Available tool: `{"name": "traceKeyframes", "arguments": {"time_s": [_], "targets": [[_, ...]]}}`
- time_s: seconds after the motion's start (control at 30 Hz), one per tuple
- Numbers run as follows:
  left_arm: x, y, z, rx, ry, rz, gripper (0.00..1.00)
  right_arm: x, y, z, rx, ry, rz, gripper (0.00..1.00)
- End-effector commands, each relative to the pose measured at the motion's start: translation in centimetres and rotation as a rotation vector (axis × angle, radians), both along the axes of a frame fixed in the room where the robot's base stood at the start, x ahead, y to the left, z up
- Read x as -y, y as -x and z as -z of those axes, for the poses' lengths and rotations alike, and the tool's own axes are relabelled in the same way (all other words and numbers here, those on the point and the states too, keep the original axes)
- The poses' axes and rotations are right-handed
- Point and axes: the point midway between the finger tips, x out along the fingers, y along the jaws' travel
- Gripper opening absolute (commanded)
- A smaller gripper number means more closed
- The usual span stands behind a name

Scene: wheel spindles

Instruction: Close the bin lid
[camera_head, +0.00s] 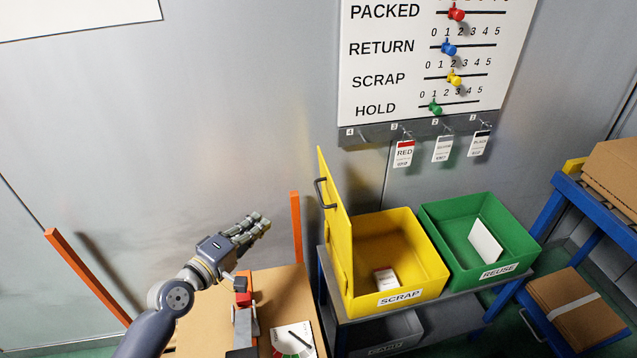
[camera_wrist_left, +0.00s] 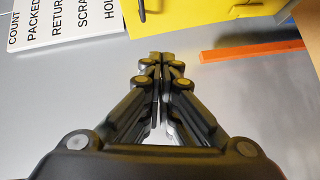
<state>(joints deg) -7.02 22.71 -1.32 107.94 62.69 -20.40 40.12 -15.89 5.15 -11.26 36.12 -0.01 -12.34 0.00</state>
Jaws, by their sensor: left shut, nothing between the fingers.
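The yellow SCRAP bin (camera_head: 420,285) stands on a grey shelf with its top open. Its yellow lid (camera_head: 338,228) stands about upright along the bin's left side. A dark handle (camera_head: 321,193) is on the lid's left face, near its top. The lid (camera_wrist_left: 210,12) also shows at the top of the left wrist view, with part of the handle (camera_wrist_left: 142,10). My left gripper (camera_head: 262,223) is shut and empty, left of the lid and apart from it. Its shut fingertips (camera_wrist_left: 160,58) show in the wrist view. My right gripper is not in view.
A green REUSE bin (camera_head: 513,267) stands right of the SCRAP bin. An orange post (camera_head: 296,228) rises between my left gripper and the lid. A cardboard surface (camera_head: 275,288) with a red-and-grey device lies below the gripper. A counting board (camera_head: 400,108) hangs behind.

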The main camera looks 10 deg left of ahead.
Motion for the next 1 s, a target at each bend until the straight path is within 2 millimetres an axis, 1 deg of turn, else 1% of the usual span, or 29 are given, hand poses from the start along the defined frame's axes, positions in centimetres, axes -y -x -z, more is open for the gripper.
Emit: {"name": "traceKeyframes", "arguments": {"time_s": [0.03, 0.07, 0.13, 0.17, 0.27, 0.3, 0.4, 0.5, 0.57, 0.63, 0.77, 0.8, 0.9, 1.0], "targets": [[0.7, 0.4, -0.8, -0.001, 0.054, 0.009, 0.0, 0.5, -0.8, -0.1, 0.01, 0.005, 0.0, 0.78], [1.0, 0.5, -1.2, -0.001, 0.077, 0.013, 0.0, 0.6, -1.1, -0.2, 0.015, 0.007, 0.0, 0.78], [1.4, 0.5, -1.6, -0.003, 0.108, 0.019, 0.0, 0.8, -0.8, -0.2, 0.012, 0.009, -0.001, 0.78], [1.5, 0.4, -1.7, -0.002, 0.113, 0.02, 0.0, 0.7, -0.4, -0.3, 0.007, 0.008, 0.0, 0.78], [1.9, -0.5, -1.8, -0.002, 0.115, 0.019, 0.0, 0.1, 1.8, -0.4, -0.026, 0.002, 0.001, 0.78], [2.1, -1.1, -1.8, -0.001, 0.115, 0.019, 0.0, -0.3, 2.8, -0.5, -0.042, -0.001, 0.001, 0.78], [2.8, -2.8, -1.7, -0.001, 0.114, 0.019, 0.0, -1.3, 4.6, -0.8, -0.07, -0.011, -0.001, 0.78], [3.6, -4.7, -1.5, -0.002, 0.111, 0.02, 0.0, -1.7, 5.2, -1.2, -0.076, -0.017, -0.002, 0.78], [4.1, -5.7, -1.3, -0.002, 0.111, 0.02, 0.0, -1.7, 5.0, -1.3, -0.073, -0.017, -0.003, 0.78], [4.6, -7.0, -1.2, -0.001, 0.11, 0.02, 0.0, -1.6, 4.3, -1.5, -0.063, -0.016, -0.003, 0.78], [5.6, -8.9, -0.9, -0.002, 0.111, 0.02, 0.0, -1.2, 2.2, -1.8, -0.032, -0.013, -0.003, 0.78], [6.4, -9.0, -1.0, -0.004, 0.112, 0.022, 0.0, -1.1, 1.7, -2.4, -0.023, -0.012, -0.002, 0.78], [7.7, -9.5, -0.7, -0.004, 0.111, 0.021, 0.0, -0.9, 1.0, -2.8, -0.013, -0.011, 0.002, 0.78], [8.4, -9.8, -0.5, -0.002, 0.109, 0.02, 0.0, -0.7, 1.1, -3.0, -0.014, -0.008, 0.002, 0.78]]}}
